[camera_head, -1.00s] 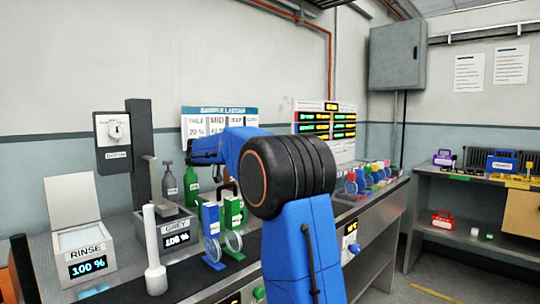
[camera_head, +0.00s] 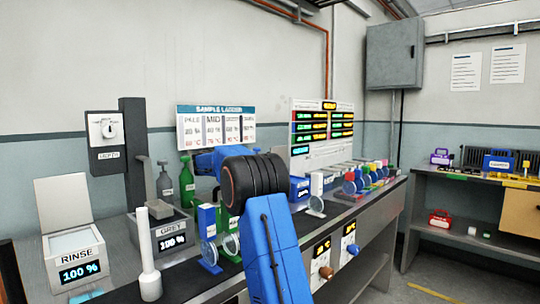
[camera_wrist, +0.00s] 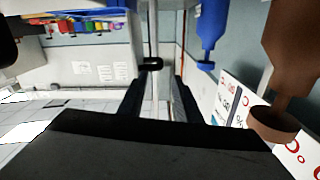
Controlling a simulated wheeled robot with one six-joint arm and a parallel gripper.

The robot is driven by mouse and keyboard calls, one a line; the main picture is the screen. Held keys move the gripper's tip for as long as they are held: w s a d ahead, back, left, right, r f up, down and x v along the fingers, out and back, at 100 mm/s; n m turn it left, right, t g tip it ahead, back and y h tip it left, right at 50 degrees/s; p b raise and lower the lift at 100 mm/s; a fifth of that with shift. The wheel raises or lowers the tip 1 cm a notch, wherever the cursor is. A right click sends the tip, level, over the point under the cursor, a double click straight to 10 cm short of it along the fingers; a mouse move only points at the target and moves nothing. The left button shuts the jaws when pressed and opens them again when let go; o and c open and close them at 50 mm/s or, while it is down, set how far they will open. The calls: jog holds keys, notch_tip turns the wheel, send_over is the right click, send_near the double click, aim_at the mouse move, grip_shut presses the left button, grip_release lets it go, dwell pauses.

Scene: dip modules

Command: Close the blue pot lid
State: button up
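A blue box-shaped pot (camera_head: 300,188) with a pale label stands on the bench just right of my arm's black joint. It is small and partly covered, so I cannot tell how its lid sits. My gripper's fingers are hidden behind my blue arm in the head view. A blue bottle-like shape (camera_wrist: 210,30) is beyond the fingers at upper right in the wrist view. I cannot tell whether it belongs to the pot.
The rinse box (camera_head: 76,262) at left has its pale lid raised. The grey box (camera_head: 165,240) stands beside it, behind a white upright rod (camera_head: 148,262). Blue and green dial modules line the bench. A brown shape (camera_wrist: 290,50) is close in the wrist view.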

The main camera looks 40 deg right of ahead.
jog(key=d, duration=1.1)
jog(key=shift+w+d, duration=0.2)
jog(key=shift+w, duration=0.2)
grip_shut()
